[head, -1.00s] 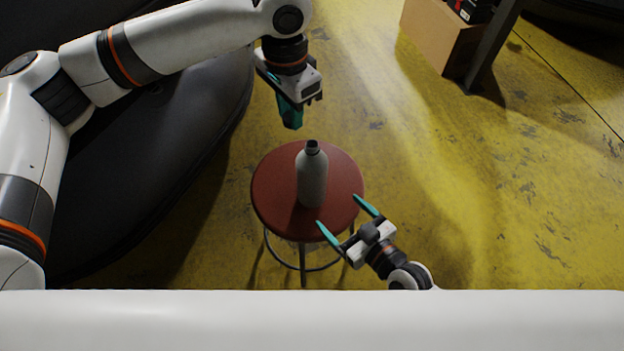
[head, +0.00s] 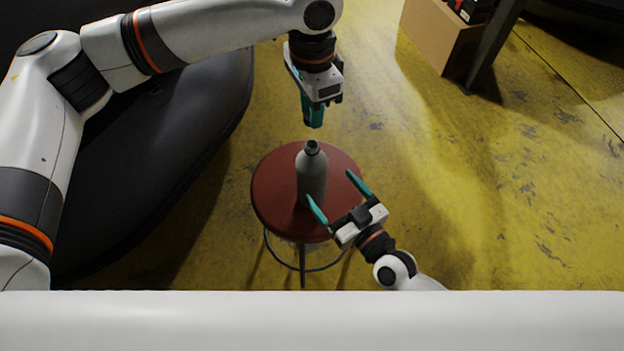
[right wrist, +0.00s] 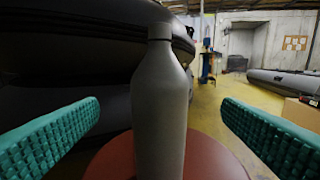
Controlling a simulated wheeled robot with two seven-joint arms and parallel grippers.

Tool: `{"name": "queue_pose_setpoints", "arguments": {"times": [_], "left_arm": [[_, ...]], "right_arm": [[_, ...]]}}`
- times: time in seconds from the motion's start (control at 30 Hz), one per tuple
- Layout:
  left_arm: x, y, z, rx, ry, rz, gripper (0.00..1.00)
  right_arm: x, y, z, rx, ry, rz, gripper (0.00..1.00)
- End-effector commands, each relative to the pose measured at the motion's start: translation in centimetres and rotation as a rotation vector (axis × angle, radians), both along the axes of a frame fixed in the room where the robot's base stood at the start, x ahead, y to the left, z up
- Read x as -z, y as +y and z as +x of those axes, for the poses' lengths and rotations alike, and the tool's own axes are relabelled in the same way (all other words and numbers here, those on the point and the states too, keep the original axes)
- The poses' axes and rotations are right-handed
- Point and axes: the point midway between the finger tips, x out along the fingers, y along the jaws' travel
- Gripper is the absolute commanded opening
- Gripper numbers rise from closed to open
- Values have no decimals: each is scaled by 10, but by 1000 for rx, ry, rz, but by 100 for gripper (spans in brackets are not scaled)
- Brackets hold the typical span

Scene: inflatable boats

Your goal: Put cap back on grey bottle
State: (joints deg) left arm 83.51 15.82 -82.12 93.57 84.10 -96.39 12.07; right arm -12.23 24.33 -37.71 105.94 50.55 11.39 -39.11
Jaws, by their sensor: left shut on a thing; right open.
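The grey bottle (head: 311,178) stands upright on a round red stool (head: 275,190), its dark-topped neck bare of a cap. It also shows in the right wrist view (right wrist: 160,105), in the middle between my right fingers. My left gripper (head: 314,123) points down, just above and behind the bottle neck in the head view, apart from it. Its teal fingers are shut on the cap, which they hide. My right gripper (head: 331,184) is open, its fingertips close to the bottle at the stool's front right, not closed on it.
A large dark inflatable boat (head: 150,150) lies left of the stool. A cardboard box (head: 435,35) and a dark table leg (head: 492,45) stand at the back right. The yellow floor (head: 500,200) to the right is clear.

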Motion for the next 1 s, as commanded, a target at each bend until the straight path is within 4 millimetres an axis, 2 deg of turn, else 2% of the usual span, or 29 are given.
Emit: {"name": "queue_pose_setpoints", "arguments": {"times": [0.2,0.4,0.6,0.87,1.0], "left_arm": [[0,0,0,0,0,0,6],[0,0,0,0,0,0,6],[0,0,0,0,0,0,6],[0,0,0,0,0,0,6],[0,0,0,0,0,0,6]], "right_arm": [[-1,25,37,0,-1,2,88],[-1,39,58,-1,0,1,88],[0,45,66,-2,1,1,88],[0,45,66,-1,1,0,88],[0,45,66,-1,1,0,67]]}}
